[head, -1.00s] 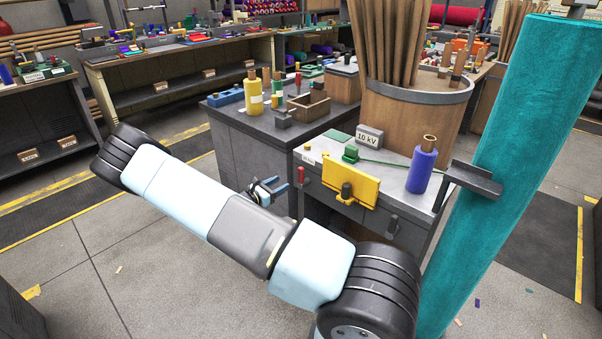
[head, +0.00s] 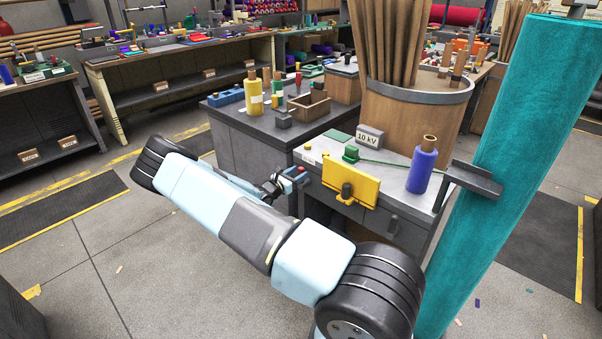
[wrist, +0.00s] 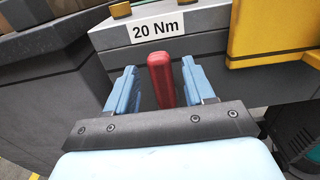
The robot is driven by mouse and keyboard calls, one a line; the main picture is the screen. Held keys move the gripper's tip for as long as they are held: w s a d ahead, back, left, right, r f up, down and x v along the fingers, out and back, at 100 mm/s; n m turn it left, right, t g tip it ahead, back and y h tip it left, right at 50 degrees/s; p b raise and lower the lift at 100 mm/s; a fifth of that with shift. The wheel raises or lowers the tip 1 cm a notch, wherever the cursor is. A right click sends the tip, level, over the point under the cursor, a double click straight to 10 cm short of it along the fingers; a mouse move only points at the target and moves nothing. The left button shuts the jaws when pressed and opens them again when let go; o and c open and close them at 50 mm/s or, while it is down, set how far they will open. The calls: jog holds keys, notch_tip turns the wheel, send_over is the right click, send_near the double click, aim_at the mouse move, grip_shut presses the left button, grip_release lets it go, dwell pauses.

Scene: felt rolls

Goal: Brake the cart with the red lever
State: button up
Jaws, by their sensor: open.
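The red lever (wrist: 161,80) stands upright below the "20 Nm" label in the wrist view. My gripper (wrist: 160,88) is open, with one blue finger on each side of the lever; gaps show on both sides. In the head view the lever's red top (head: 300,169) shows at my gripper (head: 294,180), at the front left of the grey cart (head: 409,230). The lever's lower part is hidden behind my gripper there, and its foot is hidden in the wrist view.
A yellow bracket (head: 352,183) sits on the cart front, just right of the lever. A purple bottle (head: 422,171) and a "10 kV" block (head: 369,137) stand on top. A teal felt roll (head: 515,150) leans at the right. Open floor (head: 70,260) lies left.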

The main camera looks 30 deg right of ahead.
jog(key=shift+x, duration=1.15)
grip_shut()
